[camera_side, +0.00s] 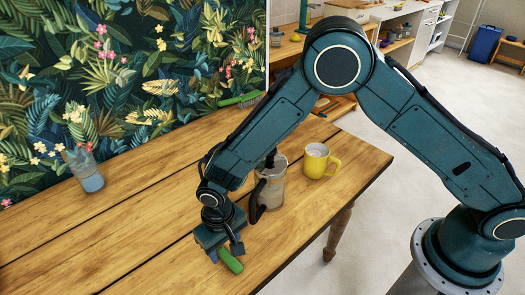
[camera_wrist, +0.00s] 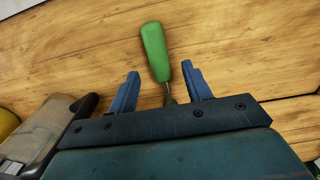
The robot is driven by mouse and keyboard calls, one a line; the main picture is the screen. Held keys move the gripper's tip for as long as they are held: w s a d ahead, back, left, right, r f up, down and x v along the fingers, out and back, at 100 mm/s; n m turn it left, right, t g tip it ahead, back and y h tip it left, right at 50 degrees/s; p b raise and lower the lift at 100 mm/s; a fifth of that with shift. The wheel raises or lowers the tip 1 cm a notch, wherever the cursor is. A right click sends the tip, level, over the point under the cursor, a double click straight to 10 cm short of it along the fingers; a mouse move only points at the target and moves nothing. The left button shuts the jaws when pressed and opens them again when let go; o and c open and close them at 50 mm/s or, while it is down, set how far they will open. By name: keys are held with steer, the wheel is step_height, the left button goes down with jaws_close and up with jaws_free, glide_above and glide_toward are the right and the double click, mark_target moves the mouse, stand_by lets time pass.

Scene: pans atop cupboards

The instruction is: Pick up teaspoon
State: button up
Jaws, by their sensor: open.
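The teaspoon shows as a green handle (camera_wrist: 156,52) with a thin metal neck in the wrist view. It lies on the wooden table, and the neck runs between my two blue fingers. Its metal end is hidden under the gripper body. In the side view the green handle (camera_side: 230,261) sticks out beside my gripper, near the table's front edge. My gripper (camera_wrist: 160,92) is open and points down, with one finger on each side of the neck and a gap on both sides. My gripper (camera_side: 222,252) is low over the table in the side view; whether the fingertips touch the wood is unclear.
A clear jug-like vessel with a dark handle (camera_side: 270,185) stands close behind my gripper. A yellow mug (camera_side: 318,162) stands right of it. A glass (camera_side: 87,172) is at the far left, and a green brush-like thing (camera_side: 240,99) lies by the wall.

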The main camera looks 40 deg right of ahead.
mark_target(226, 254)
steer(key=shift+f, duration=1.25)
jaws_close()
steer(key=shift+r, duration=0.15)
step_height(226, 254, up, 20)
stand_by(0.4)
stand_by(0.5)
